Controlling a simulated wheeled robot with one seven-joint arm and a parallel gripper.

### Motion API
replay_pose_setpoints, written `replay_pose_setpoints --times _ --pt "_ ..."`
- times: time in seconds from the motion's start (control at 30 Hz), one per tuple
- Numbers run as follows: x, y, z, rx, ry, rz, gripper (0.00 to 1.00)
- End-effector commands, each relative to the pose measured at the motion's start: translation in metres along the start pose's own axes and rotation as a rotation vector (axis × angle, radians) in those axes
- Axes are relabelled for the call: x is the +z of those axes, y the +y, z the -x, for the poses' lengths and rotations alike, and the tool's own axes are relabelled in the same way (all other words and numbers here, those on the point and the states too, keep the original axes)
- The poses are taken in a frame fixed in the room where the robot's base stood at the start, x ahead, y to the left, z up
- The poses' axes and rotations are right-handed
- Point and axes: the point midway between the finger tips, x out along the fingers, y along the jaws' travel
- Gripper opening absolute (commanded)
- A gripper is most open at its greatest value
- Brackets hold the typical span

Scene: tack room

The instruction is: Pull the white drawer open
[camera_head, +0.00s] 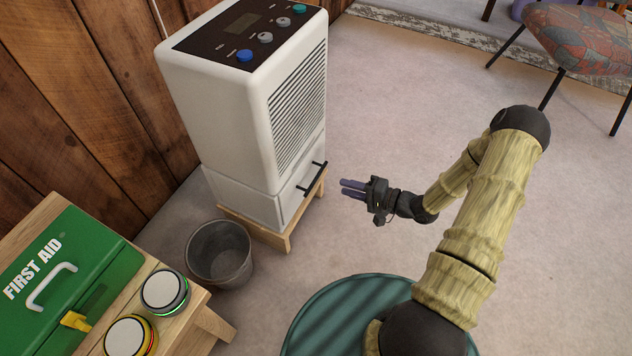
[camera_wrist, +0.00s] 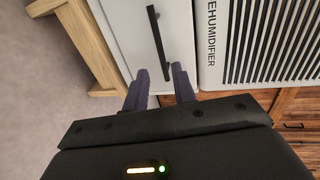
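The white drawer (camera_head: 292,203) is the low section of the white dehumidifier (camera_head: 225,120) and looks shut. Its black bar handle (camera_head: 312,180) runs across the front. My gripper (camera_head: 342,187) is to the right of the handle in the head view, pointing at it with a gap between. In the wrist view the two purple fingers of my gripper (camera_wrist: 160,70) are apart and empty. The handle (camera_wrist: 157,38) shows ahead of the gap between them, on the white drawer front (camera_wrist: 128,25). Whether the fingertips reach the handle's depth is hard to tell there, but the head view shows them apart.
The dehumidifier stands on a low wooden stand (camera_head: 290,235). A grey bin (camera_head: 220,255) is at its left front. A wooden table holds a green first aid box (camera_head: 60,270) and two round buttons. Floor (camera_head: 400,110) around my gripper is clear; a patterned chair (camera_head: 585,40) is far right.

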Motion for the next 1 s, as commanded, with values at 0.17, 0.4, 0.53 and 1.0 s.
replay_pose_setpoints --times 0.17,0.4,0.53,1.0 --pt "0.001 0.004 -0.034 0.000 -0.004 0.002 0.27" --pt "0.001 0.004 -0.076 0.000 -0.003 0.003 0.27" --pt "0.000 0.004 -0.096 0.000 -0.002 0.003 0.27" --pt "0.000 0.000 -0.109 0.001 0.000 0.001 0.23"
